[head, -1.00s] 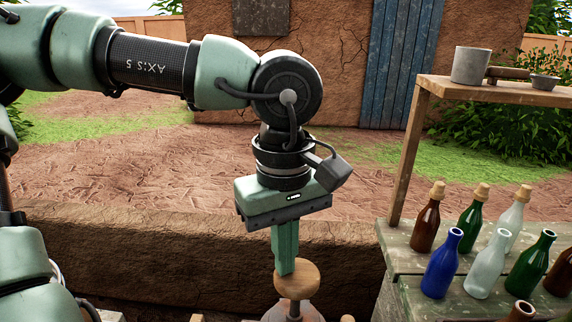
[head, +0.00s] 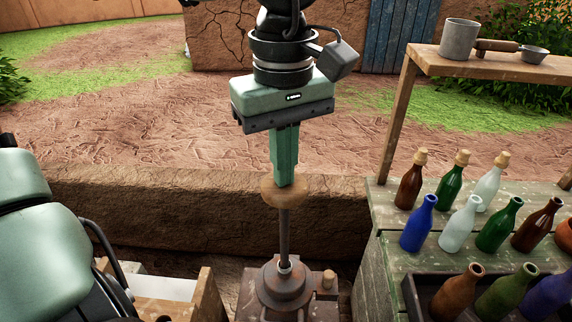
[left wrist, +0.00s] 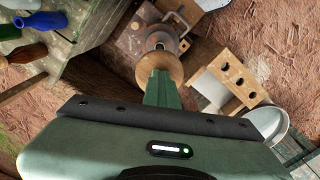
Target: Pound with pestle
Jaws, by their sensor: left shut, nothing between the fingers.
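The pestle is a metal rod with a round wooden knob (head: 284,193) on top. It stands upright in a round, rusty metal base (head: 284,284) set on a block. My left gripper (head: 285,184) points straight down with its fingers shut and its tips at the top of the knob. I cannot tell whether the fingertips press on the knob or only meet it in the picture. In the left wrist view the knob (left wrist: 160,70) shows just beyond the fingertips, with the metal base (left wrist: 162,40) behind it. My right gripper is not in view.
Several bottles stand on the green wooden bench (head: 376,238) at the right. A shelf (head: 500,68) above it holds a grey mug (head: 459,38) and a small pan (head: 535,55). A wooden holed rack (left wrist: 236,82) is beside the base. A low mud wall (head: 130,190) runs behind.

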